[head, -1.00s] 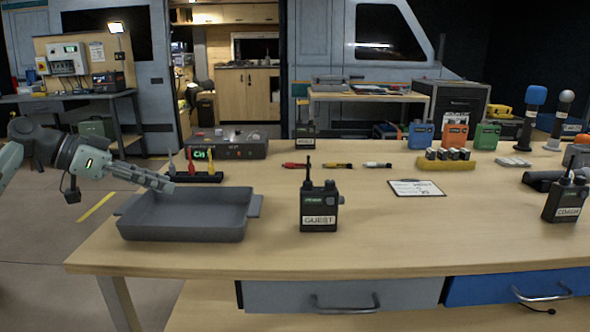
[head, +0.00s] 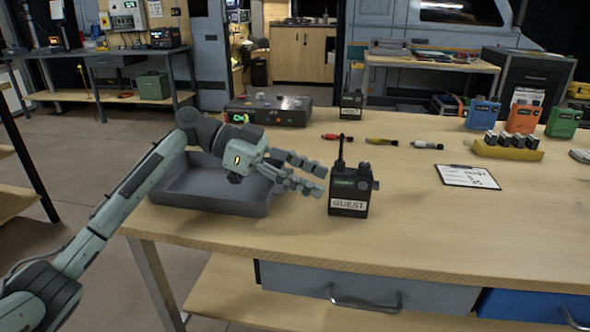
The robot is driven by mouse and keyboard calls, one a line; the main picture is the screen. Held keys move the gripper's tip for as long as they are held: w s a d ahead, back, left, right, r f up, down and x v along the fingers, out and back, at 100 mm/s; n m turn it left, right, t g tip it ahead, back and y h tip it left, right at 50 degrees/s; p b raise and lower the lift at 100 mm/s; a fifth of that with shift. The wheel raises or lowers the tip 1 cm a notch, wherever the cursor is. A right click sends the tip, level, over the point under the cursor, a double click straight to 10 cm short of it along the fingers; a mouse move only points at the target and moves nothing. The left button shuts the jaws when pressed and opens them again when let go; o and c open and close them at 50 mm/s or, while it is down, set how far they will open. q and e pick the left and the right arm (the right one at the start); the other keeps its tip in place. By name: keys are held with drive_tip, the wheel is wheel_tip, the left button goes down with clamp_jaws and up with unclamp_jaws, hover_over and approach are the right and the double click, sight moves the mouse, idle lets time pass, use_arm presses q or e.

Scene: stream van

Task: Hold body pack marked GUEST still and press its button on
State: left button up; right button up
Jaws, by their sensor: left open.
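The black body pack marked GUEST (head: 349,193) stands upright on the wooden table, its antenna up and its white label facing me. A small knob or button shows at its upper right side. My left gripper (head: 322,180) is open, its fingers pointing right toward the pack's left side, just short of it. Nothing is between the fingers. My right gripper is out of view.
A grey tray (head: 185,190) lies under my left arm. Behind are a grey control box (head: 268,111), another black pack (head: 351,104) and red, yellow and white markers. A clipboard (head: 468,177) lies to the right. The table front is clear.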

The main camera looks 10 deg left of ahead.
sight(337, 188)
use_arm(q)
drive_tip(key=x, duration=0.3)
drive_tip(key=shift+d+f, duration=0.1)
drive_tip(key=shift+b+x, duration=0.4)
drive_tip(key=shift+x, duration=0.5)
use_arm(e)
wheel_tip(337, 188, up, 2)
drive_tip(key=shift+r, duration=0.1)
use_arm(q)
drive_tip(key=shift+c, duration=0.4)
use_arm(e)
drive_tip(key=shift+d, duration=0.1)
use_arm(q)
clamp_jaws()
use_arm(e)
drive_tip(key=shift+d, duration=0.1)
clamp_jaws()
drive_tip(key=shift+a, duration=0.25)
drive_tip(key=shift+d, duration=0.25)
